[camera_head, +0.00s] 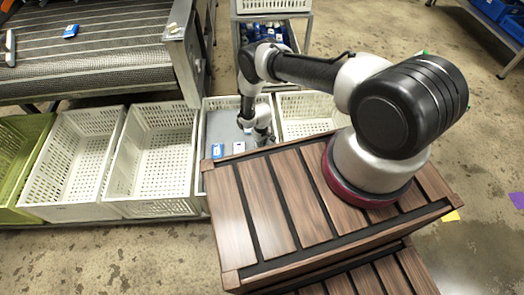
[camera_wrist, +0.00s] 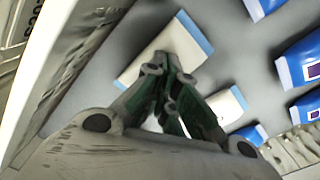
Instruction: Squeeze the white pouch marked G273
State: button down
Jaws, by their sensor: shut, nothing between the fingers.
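My gripper (camera_wrist: 170,75) is shut, with nothing between its fingers. In the wrist view its tips overlap a white pouch with blue end strips (camera_wrist: 140,72), which lies on a grey surface. Whether the tips touch it cannot be told. A second white pouch with a blue edge (camera_wrist: 222,108) lies just right of the fingers. No G273 mark can be read on either one. In the head view my gripper (camera_head: 263,136) is low inside a white crate with a grey floor (camera_head: 222,124). A small white pouch (camera_head: 239,147) lies left of it.
Several blue pouches (camera_wrist: 302,62) lie at the right of the wrist view. The crate wall (camera_wrist: 58,60) is close on the left. Empty white crates (camera_head: 165,145) stand beside it in the head view. A wooden-slatted top (camera_head: 240,205) lies in front. A conveyor (camera_head: 90,45) is behind.

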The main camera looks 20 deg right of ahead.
jog(key=shift+s, duration=0.1)
dwell(0.5)
notch_tip(320, 180, up, 8)
dwell(0.7)
dwell(0.4)
